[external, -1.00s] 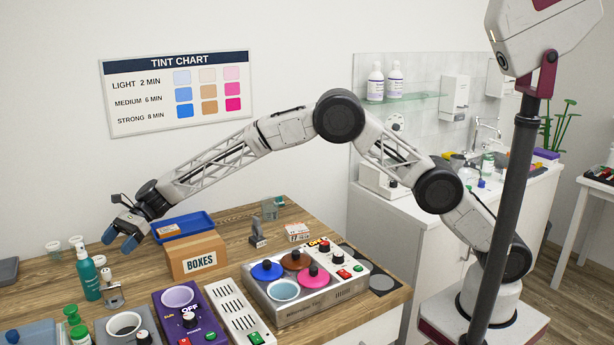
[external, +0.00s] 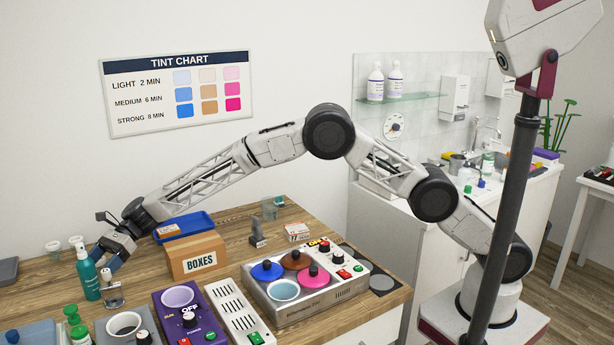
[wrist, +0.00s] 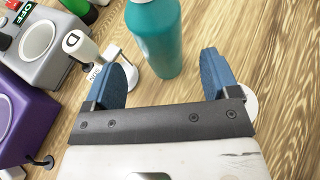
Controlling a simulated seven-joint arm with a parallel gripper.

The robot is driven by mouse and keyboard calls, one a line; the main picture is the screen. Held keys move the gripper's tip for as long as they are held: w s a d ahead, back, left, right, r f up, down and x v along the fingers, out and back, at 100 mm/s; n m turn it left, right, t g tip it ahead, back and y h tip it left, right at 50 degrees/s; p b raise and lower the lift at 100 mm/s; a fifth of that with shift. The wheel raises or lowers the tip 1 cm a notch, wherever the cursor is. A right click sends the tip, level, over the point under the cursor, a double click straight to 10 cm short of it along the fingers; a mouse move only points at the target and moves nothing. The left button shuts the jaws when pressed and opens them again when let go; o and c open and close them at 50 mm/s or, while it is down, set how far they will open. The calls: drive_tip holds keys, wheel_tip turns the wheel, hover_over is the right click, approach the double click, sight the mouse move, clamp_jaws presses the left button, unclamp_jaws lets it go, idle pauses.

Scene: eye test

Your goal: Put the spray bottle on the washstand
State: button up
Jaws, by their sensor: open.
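The spray bottle, teal with a white spray head (external: 88,279), stands upright at the left of the wooden table. Its teal body (wrist: 157,38) also shows in the wrist view, straight ahead and lined up with the gap between my blue fingers. My gripper (external: 107,258) is open and empty, low over the table just right of the bottle. In the wrist view the fingers (wrist: 166,62) are spread, with the bottle apart from both. The bottle's top is cut off there. The washstand (external: 541,203), a white cabinet with a sink and tap, stands at the right back, partly behind my arm.
A BOXES carton (external: 196,259) and blue tray (external: 184,226) are right of my gripper. A purple warmer (external: 185,313) is in front. Several bottles and cups crowd the washstand's top.

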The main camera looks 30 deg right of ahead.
sight(79, 244)
drive_tip(key=shift+s+a+f, duration=0.1)
drive_tip(key=shift+a, duration=0.1)
idle(0.3)
drive_tip(key=shift+x, duration=2.6)
drive_tip(key=shift+c, duration=0.4)
drive_tip(key=c, duration=1.1)
drive_tip(key=shift+r, duration=5.1)
